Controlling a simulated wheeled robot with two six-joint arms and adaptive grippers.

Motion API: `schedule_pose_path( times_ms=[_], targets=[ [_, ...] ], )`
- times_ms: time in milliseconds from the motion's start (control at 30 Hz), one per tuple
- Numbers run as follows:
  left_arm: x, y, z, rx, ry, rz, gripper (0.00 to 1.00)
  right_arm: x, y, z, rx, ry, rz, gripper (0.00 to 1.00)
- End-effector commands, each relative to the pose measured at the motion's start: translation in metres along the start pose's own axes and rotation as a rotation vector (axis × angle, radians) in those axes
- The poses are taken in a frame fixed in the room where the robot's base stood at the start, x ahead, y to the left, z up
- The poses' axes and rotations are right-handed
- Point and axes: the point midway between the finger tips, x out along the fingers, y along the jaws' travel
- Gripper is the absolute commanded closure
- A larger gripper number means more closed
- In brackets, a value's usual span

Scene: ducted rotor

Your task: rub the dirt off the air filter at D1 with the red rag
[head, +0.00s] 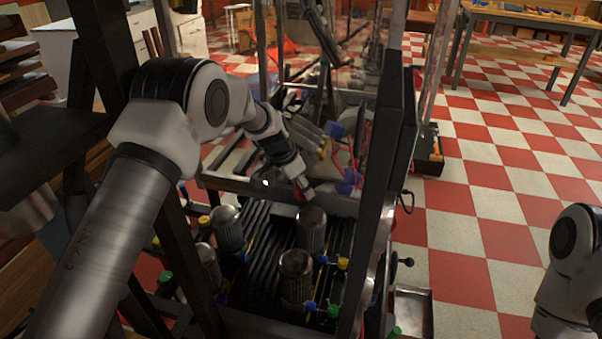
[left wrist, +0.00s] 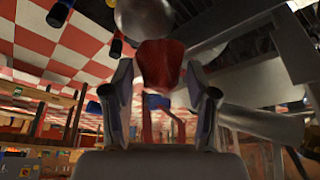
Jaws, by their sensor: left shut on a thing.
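My left gripper (head: 302,190) reaches down over the rack and is shut on the red rag (head: 299,193). In the left wrist view the red rag (left wrist: 160,64) hangs between the two fingers (left wrist: 160,100). A rounded grey metal end (left wrist: 145,16), apparently a filter, is just beyond the rag; I cannot tell if they touch. In the head view the nearest cylindrical grey filter (head: 311,232) stands upright just below the gripper. Several similar filters stand around it, such as this one (head: 296,278). No D1 label or dirt is readable. My right gripper is out of view.
Dark frame posts (head: 385,170) rise close on the right of the rack. Blue, yellow and green caps (head: 333,311) sit among the filters. Silver ducts and blue fittings (head: 334,130) crowd behind the gripper. The checkered floor (head: 490,170) at right is mostly clear.

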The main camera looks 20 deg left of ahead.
Motion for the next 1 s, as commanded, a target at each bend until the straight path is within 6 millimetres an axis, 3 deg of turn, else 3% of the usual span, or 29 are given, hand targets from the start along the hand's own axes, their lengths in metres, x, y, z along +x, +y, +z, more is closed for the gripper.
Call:
schedule_pose_path(
  times_ms=[233,1000],
  targets=[
    [-0.019,0.001,-0.008,-0.006,0.001,-0.003,0.75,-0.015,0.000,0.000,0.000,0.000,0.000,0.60],
    [-0.020,0.001,-0.008,-0.007,0.001,-0.003,0.75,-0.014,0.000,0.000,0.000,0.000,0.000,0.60]
  ],
)
